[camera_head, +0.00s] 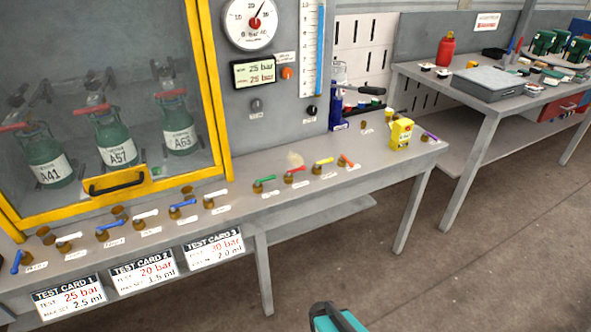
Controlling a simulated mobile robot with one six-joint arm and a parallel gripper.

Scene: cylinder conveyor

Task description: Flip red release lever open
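A small lever with a red handle (296,170) sits on a brass-coloured base in the row of levers along the bench top. It lies between a green-handled lever (265,180) on its left and a yellow-handled lever (323,161) on its right. The red handle points right and slightly up in the picture. A white label lies in front of it, too small to read. No gripper fingers can be made out in the head view. A teal and black part at the bottom edge may be my arm, cut off by the frame.
The floor (360,270) before the bench is clear.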

